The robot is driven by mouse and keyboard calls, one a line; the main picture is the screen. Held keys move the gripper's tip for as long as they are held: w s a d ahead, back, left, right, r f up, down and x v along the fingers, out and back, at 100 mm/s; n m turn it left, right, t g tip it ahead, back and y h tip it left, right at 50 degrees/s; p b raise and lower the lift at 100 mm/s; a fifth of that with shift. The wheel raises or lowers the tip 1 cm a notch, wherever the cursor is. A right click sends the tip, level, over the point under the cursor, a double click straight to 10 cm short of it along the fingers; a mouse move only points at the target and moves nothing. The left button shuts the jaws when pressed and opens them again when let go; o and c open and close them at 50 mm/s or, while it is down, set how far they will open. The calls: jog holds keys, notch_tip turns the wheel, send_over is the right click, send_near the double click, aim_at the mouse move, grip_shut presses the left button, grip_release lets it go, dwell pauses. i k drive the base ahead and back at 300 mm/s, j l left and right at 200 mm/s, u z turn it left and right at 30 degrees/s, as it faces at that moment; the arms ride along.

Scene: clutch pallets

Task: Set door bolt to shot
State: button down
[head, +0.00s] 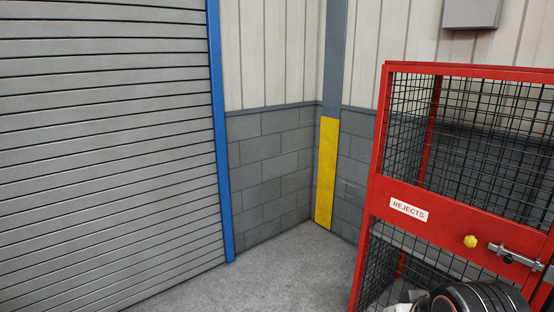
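The door bolt (520,258) is a slim silver rod on the red middle band of the cage door (450,235), at the right of the head view. A small dark part, perhaps its handle, sits below the rod near its left end. The rod points right towards a grey bracket at the picture's edge; I cannot tell whether it enters it. My gripper is not visible; only a dark rounded part, seemingly of my arm, shows below the bolt.
The red mesh cage bears a white REJECTS label (409,209). A grey roller shutter (105,140) with a blue edge post (220,130) fills the left. A yellow-marked pillar (326,175) stands in the corner. Grey floor (270,270) lies clear between shutter and cage.

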aim_at(509, 255)
jog(key=z, duration=1.35)
jog(key=i+l+u, duration=0.25)
jog(key=i, duration=0.8)
jog(key=j, duration=0.1)
